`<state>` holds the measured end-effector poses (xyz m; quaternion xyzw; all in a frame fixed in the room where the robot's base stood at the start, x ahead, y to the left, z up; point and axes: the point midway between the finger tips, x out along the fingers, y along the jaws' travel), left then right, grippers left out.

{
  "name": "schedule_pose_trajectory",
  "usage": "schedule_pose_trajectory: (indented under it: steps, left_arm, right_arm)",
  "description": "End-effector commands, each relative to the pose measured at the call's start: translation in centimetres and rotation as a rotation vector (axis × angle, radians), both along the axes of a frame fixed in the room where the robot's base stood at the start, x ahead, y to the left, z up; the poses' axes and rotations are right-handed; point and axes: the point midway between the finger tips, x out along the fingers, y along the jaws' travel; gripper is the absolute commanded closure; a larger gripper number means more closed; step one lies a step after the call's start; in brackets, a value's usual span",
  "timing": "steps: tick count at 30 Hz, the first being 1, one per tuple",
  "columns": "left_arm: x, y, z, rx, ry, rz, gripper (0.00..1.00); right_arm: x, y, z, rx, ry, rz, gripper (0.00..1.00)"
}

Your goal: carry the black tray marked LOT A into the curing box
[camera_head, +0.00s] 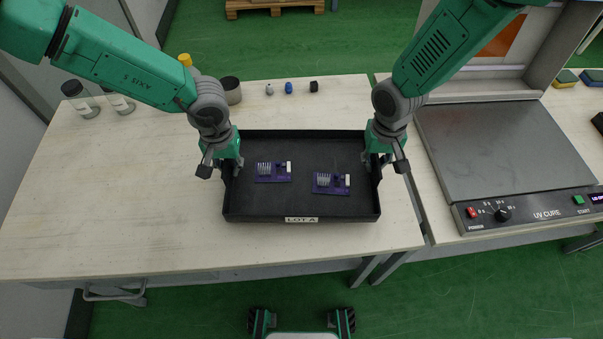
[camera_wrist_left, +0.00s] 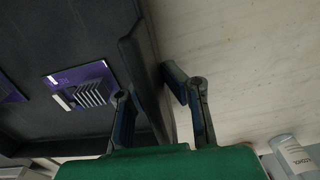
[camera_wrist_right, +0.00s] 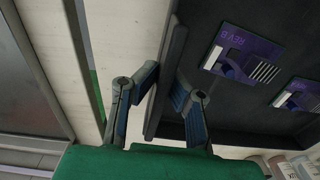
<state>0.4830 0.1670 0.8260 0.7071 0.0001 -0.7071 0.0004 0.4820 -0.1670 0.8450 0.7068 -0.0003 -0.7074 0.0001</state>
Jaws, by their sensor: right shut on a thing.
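The black tray (camera_head: 300,207), marked LOT A on its front wall, is over the right part of the light table. Two purple circuit boards (camera_head: 273,172) (camera_head: 331,183) lie in it. My left gripper (camera_head: 226,170) is at its left wall, with fingers on both sides of the wall in the left wrist view (camera_wrist_left: 148,95); I cannot tell whether they press on it. My right gripper (camera_head: 381,165) is shut on the right wall, which also shows in the right wrist view (camera_wrist_right: 165,85). The curing box (camera_head: 510,150), labelled UV CURE, stands at right with its lid up. Whether the tray touches the table is unclear.
Bottles (camera_head: 80,98), a dark cylinder (camera_head: 231,90) and several small items (camera_head: 289,87) stand along the table's back edge. A narrow gap (camera_head: 418,205) separates the table from the curing box's bench. The table's left part (camera_head: 110,190) is clear.

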Motion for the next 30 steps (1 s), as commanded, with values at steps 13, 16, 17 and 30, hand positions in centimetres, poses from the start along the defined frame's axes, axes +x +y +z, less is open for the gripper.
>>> schedule_pose_trajectory:
  steps: [13,16,17,30]
  left_arm:
    - [0.0,0.0,2.1,0.000,0.000,0.000,1.00]
    - [0.0,0.0,2.1,0.000,0.000,0.000,1.00]
    - [0.0,0.0,2.1,0.000,0.000,0.000,1.00]
    - [0.0,0.0,2.2,0.000,0.000,0.000,1.00]
  right_arm:
    - [0.0,0.0,2.1,0.000,0.000,0.001,1.00]
    - [0.0,0.0,2.1,0.000,0.000,0.000,1.00]
    - [0.0,0.0,2.1,0.000,0.000,0.000,1.00]
    - [0.0,0.0,2.2,0.000,0.000,0.001,1.00]
